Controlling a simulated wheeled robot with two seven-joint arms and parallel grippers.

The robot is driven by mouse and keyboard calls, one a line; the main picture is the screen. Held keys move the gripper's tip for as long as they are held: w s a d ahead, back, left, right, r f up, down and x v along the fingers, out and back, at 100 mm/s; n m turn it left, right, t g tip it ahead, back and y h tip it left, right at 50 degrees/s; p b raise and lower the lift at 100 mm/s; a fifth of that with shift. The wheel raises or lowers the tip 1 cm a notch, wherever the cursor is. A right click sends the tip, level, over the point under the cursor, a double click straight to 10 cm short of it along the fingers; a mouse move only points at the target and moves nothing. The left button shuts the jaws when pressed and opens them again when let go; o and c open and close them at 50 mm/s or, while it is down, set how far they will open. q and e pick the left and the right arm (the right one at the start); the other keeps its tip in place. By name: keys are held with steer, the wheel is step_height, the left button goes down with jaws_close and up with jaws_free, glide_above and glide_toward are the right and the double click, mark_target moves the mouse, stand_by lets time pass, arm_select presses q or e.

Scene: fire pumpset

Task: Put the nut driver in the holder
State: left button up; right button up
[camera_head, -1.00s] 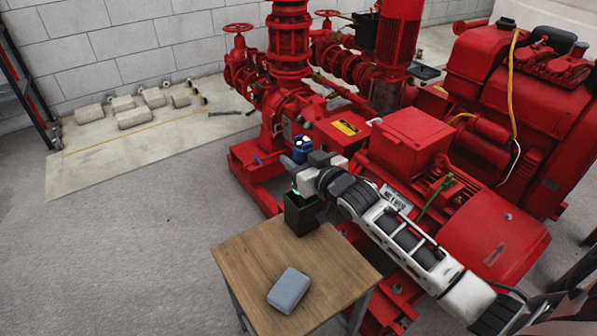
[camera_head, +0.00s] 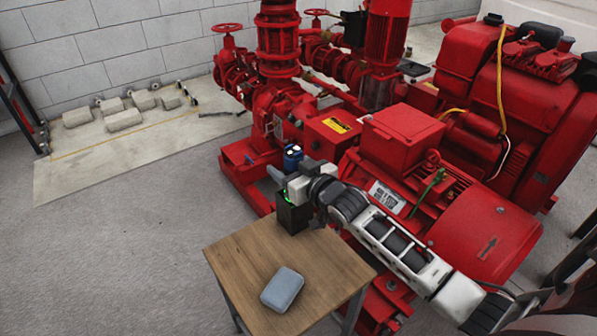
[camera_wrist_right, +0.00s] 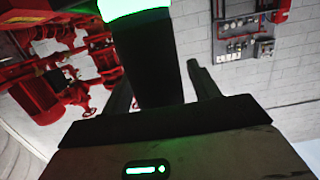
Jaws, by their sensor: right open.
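The black holder (camera_head: 294,217) stands on the back corner of the wooden table. A small green part (camera_head: 282,196) shows at its top, beside my gripper; it looks like part of the nut driver, mostly hidden. My right gripper (camera_head: 278,184) is open just above the holder. In the right wrist view, a dark upright shape with a glowing green end (camera_wrist_right: 135,8) stands between the open fingers, with a gap to the right finger. I cannot tell how deep the nut driver sits in the holder. My left gripper is out of view.
A grey-blue case (camera_head: 282,289) lies on the wooden table (camera_head: 243,262), whose top is otherwise mostly clear. A blue container (camera_head: 292,157) stands behind the holder. The red pumpset (camera_head: 400,140) fills the space behind and right of the table.

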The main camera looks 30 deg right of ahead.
steer(key=p+v, duration=0.3)
steer(key=v, duration=0.9)
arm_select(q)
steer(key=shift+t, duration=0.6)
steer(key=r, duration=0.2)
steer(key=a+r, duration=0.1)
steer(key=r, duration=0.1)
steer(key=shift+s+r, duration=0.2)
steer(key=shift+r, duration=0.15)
arm_select(e)
steer(key=s+a+f+g+y, duration=0.1)
steer(key=s+a+f+g, duration=0.1)
steer(key=s+a, duration=0.5)
steer(key=s+a+f+g+y, duration=0.1)
steer(key=s+a+f+g, duration=0.2)
steer(key=s+a, duration=0.4)
steer(key=shift+s+a+f+n+g, duration=0.35)
steer(key=shift+a+f, duration=0.3)
steer(key=shift+a, duration=0.5)
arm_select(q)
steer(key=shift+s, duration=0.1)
